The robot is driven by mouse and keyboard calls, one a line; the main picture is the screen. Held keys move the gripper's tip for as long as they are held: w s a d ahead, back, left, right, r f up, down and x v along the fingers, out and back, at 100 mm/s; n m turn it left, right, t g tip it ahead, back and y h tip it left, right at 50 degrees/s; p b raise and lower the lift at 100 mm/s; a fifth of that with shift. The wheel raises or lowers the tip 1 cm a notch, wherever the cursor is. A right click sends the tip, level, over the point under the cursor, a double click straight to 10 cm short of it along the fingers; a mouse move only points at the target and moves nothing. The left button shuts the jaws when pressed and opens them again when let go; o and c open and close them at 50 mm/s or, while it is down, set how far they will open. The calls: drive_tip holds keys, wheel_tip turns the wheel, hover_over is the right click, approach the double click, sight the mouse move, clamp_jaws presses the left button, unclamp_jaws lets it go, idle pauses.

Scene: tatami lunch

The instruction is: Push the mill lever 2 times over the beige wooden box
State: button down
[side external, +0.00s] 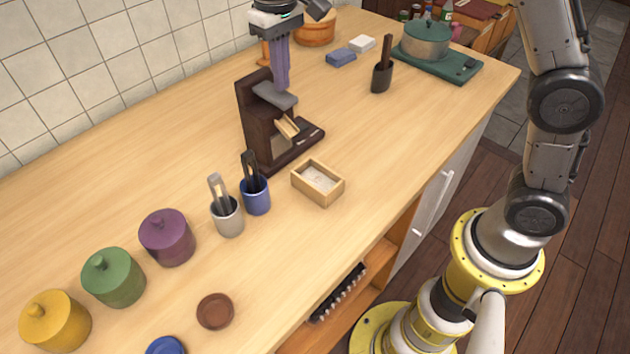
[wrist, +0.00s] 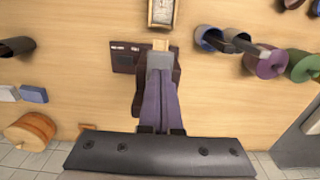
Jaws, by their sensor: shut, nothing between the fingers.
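The mill (side external: 258,125) is a dark brown upright body on a dark base, with a grey lever (side external: 275,96) on top and a light wooden chute (side external: 287,127) below it. The beige wooden box (side external: 306,193) sits on the counter in front of the mill, with pale contents inside; its near part shows at the top of the wrist view (wrist: 151,14). My gripper (side external: 283,87) points down with its purple fingers together and empty, their tips at or just above the lever. In the wrist view the fingers cover part of the grey lever (wrist: 160,61); contact cannot be told.
A grey cup (side external: 228,217) and blue cup (side external: 256,197) with utensils stand left of the box. Purple (side external: 167,238), green and yellow lidded pots stand farther left. A dark holder (side external: 381,78) and a pot on a green board (side external: 437,63) are right. The counter between is clear.

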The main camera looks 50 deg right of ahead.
drive_tip(key=shift+r, duration=0.15)
drive_tip(key=shift+r, duration=2.4)
drive_tip(key=s+d+r+t, duration=0.1)
drive_tip(key=s+d+r, duration=0.2)
drive_tip(key=s, duration=0.2)
drive_tip(key=s+d+r+m+t, duration=0.1)
drive_tip(key=s+d+r, duration=0.15)
drive_tip(key=s, duration=0.25)
drive_tip(key=s+d+r+t, duration=0.1)
drive_tip(key=s+d+r, duration=0.15)
drive_tip(key=s, duration=0.25)
drive_tip(key=s+d+f+n+t, duration=0.1)
drive_tip(key=s+d+f+t, duration=0.1)
drive_tip(key=s+f, duration=1)
drive_tip(key=shift+s+d+f+t, duration=0.15)
drive_tip(key=shift+d+f+t, duration=0.15)
drive_tip(key=shift+d+f, duration=0.25)
